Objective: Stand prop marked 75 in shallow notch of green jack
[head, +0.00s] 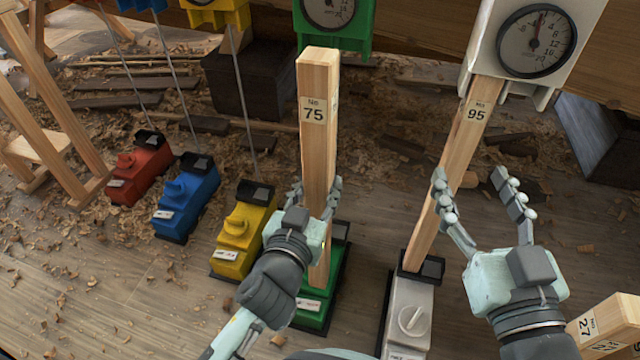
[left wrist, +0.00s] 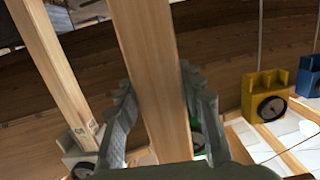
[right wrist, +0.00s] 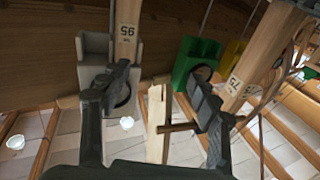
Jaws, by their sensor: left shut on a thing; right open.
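The prop marked 75 (head: 314,150) is a pale square wooden post, held nearly upright. My left gripper (head: 314,198) is shut around its lower half; in the left wrist view the post (left wrist: 148,65) runs between both fingers. The green jack (head: 312,312) stands on the floor below and behind the gripper. The prop's lower end shows in front of the jack's body; I cannot tell whether they touch. The jack's dark notched head (head: 341,231) is partly hidden by prop and hand. The green gauge housing (head: 361,28) is above. My right gripper (head: 472,178) is open and empty.
A prop marked 95 (head: 467,135) leans between the white jack (head: 408,315) and the white gauge housing (head: 487,45), left of my right gripper. Yellow (head: 236,240), blue (head: 184,205) and red (head: 138,175) jacks stand left. A block marked 27 (head: 610,325) is lower right.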

